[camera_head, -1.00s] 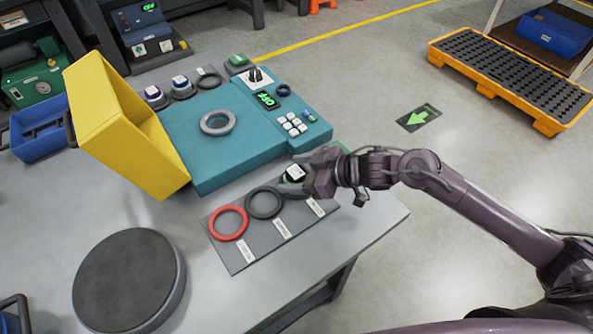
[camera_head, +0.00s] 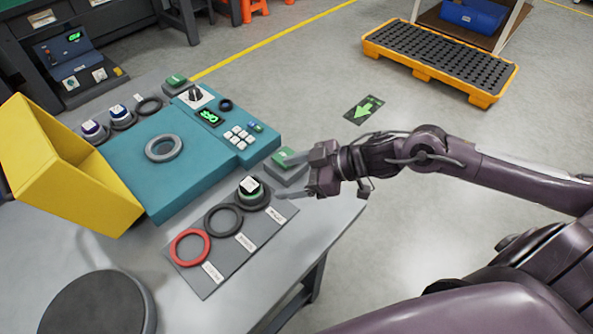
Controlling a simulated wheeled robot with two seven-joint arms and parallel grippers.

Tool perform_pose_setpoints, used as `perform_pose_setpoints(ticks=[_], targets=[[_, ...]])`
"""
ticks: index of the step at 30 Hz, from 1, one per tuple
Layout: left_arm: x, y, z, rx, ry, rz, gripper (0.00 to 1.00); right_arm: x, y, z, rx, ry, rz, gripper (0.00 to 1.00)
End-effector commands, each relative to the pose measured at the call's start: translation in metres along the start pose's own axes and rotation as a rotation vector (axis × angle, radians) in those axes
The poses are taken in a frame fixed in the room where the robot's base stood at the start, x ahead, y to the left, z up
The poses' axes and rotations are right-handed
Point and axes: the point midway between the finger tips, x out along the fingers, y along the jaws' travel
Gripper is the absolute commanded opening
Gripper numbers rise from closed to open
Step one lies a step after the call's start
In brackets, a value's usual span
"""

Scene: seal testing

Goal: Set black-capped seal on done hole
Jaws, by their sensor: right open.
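The mat also has a red ring (camera_head: 176,256) and a dark middle ring (camera_head: 210,229), both empty. The label beside each ring is too small to read, so I cannot tell which is the done hole. My left gripper is out of view.
A teal tester (camera_head: 130,165) with a grey ring stands behind the mat. A green-topped block (camera_head: 285,157) is close to my upper finger.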

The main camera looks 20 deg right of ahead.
Motion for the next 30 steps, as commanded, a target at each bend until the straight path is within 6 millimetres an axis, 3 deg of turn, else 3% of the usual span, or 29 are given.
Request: perform_pose_setpoints(ticks=[7, 30], targets=[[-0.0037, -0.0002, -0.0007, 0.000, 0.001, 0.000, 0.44, -0.0125, -0.0018, -0.0012, -0.003, -0.001, -0.006, 0.71], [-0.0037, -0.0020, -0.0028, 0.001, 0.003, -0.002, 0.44, -0.0134, -0.0015, -0.0017, -0.004, 0.001, -0.006, 0.71]])
